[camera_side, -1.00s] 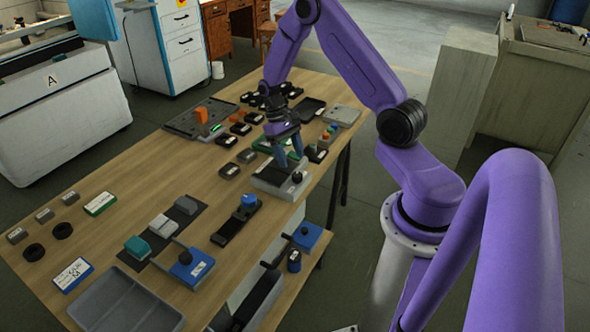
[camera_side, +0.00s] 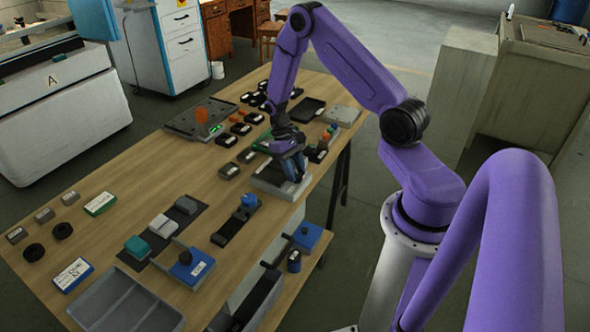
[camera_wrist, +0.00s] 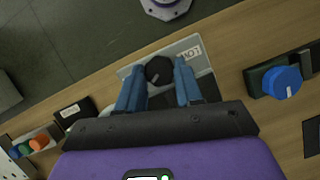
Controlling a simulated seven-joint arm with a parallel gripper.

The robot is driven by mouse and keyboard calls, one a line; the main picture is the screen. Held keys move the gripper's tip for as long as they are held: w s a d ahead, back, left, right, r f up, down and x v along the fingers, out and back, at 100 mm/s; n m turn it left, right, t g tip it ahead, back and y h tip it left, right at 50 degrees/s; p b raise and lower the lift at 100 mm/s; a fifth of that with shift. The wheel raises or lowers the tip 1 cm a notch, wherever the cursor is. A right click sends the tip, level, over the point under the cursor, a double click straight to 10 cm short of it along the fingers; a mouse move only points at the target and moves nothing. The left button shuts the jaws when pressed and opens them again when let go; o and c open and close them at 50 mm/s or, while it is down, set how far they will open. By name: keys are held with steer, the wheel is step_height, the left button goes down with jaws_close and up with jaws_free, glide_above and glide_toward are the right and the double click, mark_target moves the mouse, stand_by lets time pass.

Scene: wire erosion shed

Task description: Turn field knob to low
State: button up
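The black field knob (camera_wrist: 158,70) sits on a pale grey box, which shows in the side view (camera_side: 268,184). I cannot tell whether either finger touches. In the side view my gripper (camera_side: 293,176) points down over the box and hides the knob.
A blue knob on a dark base (camera_wrist: 282,80) stands to the right in the wrist view. A box with coloured buttons (camera_wrist: 38,142) is at lower left. Several small dark labelled blocks (camera_side: 229,171) lie nearby. The table edge is close beside the box.

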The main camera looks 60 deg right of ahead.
steer(key=shift+n, duration=0.4)
steer(key=n, duration=0.1)
steer(key=n+h, duration=0.1)
steer(key=n, duration=0.1)
steer(key=n+h, duration=0.1)
steer(key=shift+a+n, duration=0.25)
steer(key=shift+n, duration=0.05)
steer(key=n+h, duration=0.1)
steer(key=n, duration=0.3)
steer(key=shift+a+n+t+h, duration=0.15)
steer(key=shift+n+t+h, duration=0.15)
steer(key=shift+n+h, duration=0.1)
steer(key=o, duration=1)
steer(key=shift+o, duration=0.2)
